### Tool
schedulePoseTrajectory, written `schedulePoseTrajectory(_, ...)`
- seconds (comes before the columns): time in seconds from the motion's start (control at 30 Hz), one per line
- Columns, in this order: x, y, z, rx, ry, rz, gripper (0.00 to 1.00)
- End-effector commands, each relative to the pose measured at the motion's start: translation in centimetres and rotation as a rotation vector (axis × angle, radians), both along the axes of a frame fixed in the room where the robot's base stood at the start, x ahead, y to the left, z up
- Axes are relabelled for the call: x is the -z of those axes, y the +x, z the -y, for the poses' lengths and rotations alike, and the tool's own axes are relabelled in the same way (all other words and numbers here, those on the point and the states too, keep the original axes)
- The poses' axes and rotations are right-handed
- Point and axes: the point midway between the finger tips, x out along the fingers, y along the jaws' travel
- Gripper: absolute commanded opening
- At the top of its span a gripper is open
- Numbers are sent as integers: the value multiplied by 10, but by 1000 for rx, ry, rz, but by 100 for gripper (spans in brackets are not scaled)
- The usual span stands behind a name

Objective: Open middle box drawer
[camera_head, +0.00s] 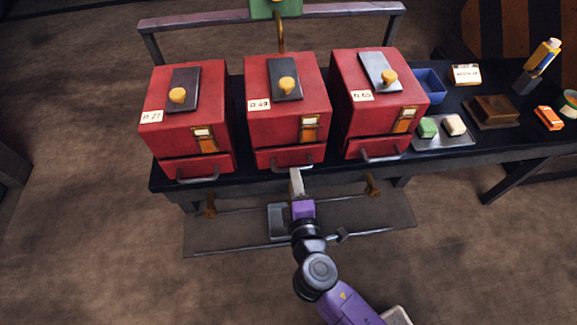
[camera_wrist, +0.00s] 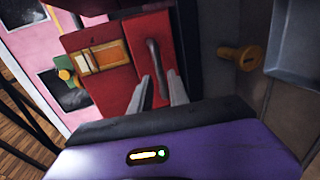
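The middle red box (camera_head: 285,110), labelled R 49, stands on the dark bench between two similar red boxes. Its drawer (camera_head: 283,158) is at the bottom front and looks shut. The grey drawer handle (camera_head: 306,168) is a bar on the drawer front. My gripper (camera_head: 296,174) is in front of this drawer, close to the handle. In the wrist view the drawer (camera_wrist: 152,38) and handle (camera_wrist: 153,60) show just ahead. My gripper's fingers (camera_wrist: 159,86) are apart, with the handle's lower end showing between them. I cannot tell whether they touch it.
The left box (camera_head: 183,115) and right box (camera_head: 375,95) stand on either side. A tray (camera_head: 455,143) with green and pale blocks, and a blue bin (camera_head: 430,86), lie at the right. A lower shelf (camera_head: 240,240) with brass knobs lies below the bench front.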

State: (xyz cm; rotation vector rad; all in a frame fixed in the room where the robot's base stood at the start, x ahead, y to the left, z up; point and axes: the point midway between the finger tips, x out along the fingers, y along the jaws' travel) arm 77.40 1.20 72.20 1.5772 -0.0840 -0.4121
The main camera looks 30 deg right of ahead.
Motion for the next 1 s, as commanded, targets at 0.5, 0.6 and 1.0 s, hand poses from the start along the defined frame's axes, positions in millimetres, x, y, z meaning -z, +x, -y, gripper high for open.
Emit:
schedulePoseTrajectory(0.5, 10, 44, 14, -1, 3, 0, 22)
schedulePoseTrajectory(0.6, 10, 44, 14, -1, 3, 0, 22)
schedulePoseTrajectory(1.0, 10, 43, 14, -1, 3, 0, 0)
